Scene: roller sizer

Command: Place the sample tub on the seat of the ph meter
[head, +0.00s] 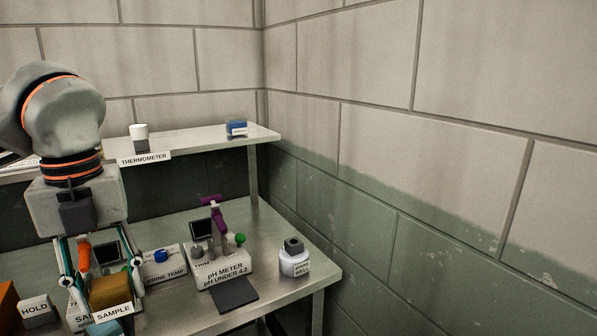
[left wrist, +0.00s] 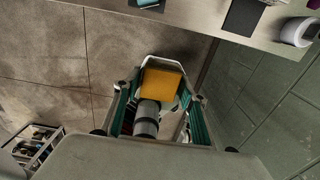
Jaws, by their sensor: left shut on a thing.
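The sample tub (head: 110,292) is an ochre block-like tub. A SAMPLE label shows in front of it in the head view. My left gripper (head: 103,287) is shut on it, fingers on either side. In the left wrist view the tub (left wrist: 162,88) sits between the fingertips (left wrist: 160,75), with floor behind it, off the bench edge. The pH meter (head: 222,270) is a white labelled box to the right of the gripper, with a small screen, a purple arm and a green knob. A dark square pad (head: 235,293) lies in front of it, apart from the tub. My right gripper is not in view.
A white jar with a dark top (head: 294,262), labelled brine well, stands right of the pH meter. A brine temp box (head: 163,268) stands left of it. A HOLD sign (head: 38,309) and a teal item (head: 105,328) are near the front. A shelf (head: 195,147) runs behind.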

